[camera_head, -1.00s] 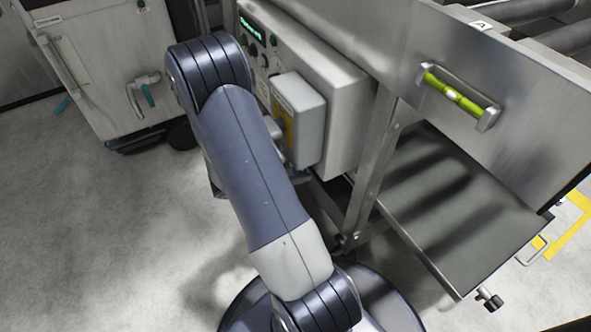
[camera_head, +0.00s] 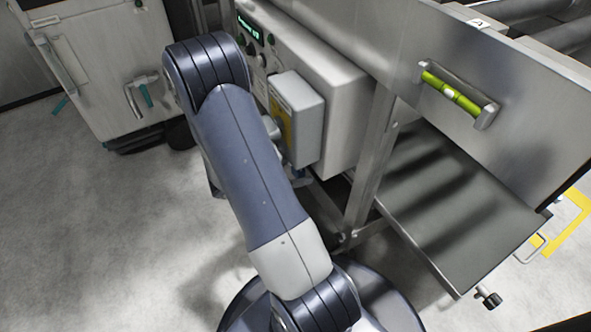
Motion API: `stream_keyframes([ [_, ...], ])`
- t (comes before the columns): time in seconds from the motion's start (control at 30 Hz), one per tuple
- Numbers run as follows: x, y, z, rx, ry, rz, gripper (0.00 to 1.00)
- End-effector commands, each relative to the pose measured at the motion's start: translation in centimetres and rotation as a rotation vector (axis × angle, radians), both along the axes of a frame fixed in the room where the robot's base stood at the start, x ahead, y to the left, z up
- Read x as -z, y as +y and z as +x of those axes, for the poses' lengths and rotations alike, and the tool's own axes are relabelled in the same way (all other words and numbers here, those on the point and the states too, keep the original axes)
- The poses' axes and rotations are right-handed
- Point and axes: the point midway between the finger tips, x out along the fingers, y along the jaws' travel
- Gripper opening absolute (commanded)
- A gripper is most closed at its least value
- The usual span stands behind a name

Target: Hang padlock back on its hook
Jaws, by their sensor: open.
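I cannot make out the padlock or its hook. My own arm crosses the middle of the view and hides part of the control panel (camera_head: 345,110). A grey box (camera_head: 308,122) with a yellow plate (camera_head: 284,122) on its side stands out from the panel, just right of my arm. Small grey and bluish parts show between my arm and this box, too covered to identify. My gripper cannot be seen; the far end of my arm is hidden behind its own links.
A steel machine with a sloping tray (camera_head: 455,215) and a green spirit level (camera_head: 452,94) stands at right. A steel frame leg (camera_head: 372,165) is close to the panel. A pale cabinet (camera_head: 95,65) with a tap stands back left. The left floor is clear.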

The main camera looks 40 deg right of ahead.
Motion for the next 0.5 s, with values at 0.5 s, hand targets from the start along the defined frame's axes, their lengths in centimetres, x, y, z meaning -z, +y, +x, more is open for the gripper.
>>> stream_keyframes([
  [0.5, -2.8, 5.9, 1.5, -0.005, -0.001, 0.0, 0.65],
])
